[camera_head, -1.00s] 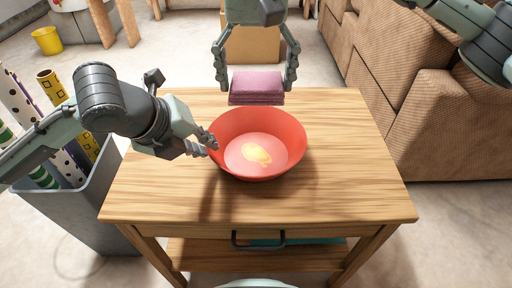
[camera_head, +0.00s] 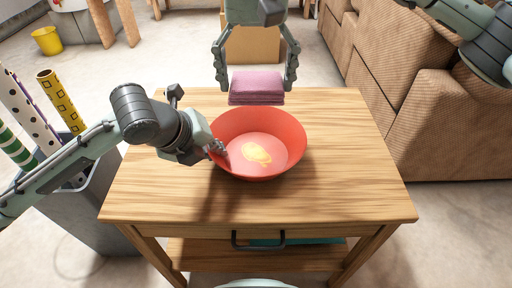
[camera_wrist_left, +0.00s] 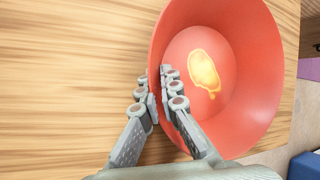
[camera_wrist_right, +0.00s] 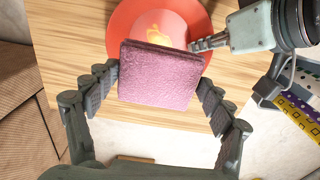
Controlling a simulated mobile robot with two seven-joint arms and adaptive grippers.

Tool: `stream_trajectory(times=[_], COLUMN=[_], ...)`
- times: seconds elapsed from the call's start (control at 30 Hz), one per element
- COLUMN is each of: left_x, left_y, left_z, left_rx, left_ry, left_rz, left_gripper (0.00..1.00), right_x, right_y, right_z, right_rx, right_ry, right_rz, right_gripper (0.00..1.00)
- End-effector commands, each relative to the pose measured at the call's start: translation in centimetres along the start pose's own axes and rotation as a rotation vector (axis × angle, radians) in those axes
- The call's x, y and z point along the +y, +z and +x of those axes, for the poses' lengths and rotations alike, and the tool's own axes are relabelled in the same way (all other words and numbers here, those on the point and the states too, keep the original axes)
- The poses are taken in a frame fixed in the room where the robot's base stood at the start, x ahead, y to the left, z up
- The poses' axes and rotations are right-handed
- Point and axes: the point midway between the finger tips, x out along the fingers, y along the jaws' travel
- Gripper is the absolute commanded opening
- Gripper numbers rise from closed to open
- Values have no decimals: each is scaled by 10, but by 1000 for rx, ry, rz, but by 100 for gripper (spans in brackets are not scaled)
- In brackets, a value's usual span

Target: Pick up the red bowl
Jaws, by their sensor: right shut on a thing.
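The red bowl (camera_head: 285,130) stands upright on the wooden table, with a yellow pattern on its inner bottom. My left gripper (camera_head: 219,148) is at the bowl's left rim. In the left wrist view, the fingers (camera_wrist_left: 158,88) straddle the wall of the bowl (camera_wrist_left: 245,50), one inside and one outside. They are close together; whether they grip the wall cannot be told. My right gripper (camera_head: 256,82) is beyond the bowl, shut on a folded purple cloth (camera_head: 256,88). The cloth also shows between the fingers in the right wrist view (camera_wrist_right: 160,75).
The wooden table (camera_head: 350,190) is clear to the right and in front of the bowl. A grey bin (camera_head: 75,215) with several patterned rolls stands at the table's left. A brown sofa (camera_head: 440,120) is at the right, and a cardboard box (camera_head: 252,45) lies behind.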

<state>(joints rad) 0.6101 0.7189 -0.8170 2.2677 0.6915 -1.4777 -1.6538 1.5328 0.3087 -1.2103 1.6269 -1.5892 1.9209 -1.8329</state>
Motion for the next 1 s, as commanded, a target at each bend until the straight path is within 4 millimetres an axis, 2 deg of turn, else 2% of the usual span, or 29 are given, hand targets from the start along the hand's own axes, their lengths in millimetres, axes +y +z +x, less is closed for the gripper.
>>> stream_trajectory(times=[0.27, 0.37, 0.7, 0.83, 1.0], left_x=[-2, -8, -38, -43, -45], left_y=[2, 7, 29, 34, 34], left_z=[-3, -14, -68, -79, -84], left_rx=[-2, -5, -5, -3, 0], left_ry=[-2, -5, -4, -2, -1], left_rz=[0, 2, 2, 1, 0], left_gripper=[0, 0, 0, 0, 0], right_x=[0, 0, 0, 0, 0], right_y=[0, 0, 0, 0, 0], right_z=[0, 0, 0, 0, 0], right_rx=[0, 0, 0, 0, 0], right_ry=[0, 0, 0, 0, 0], right_rz=[0, 0, 0, 0, 0], right_gripper=[58, 58, 58, 58, 58])
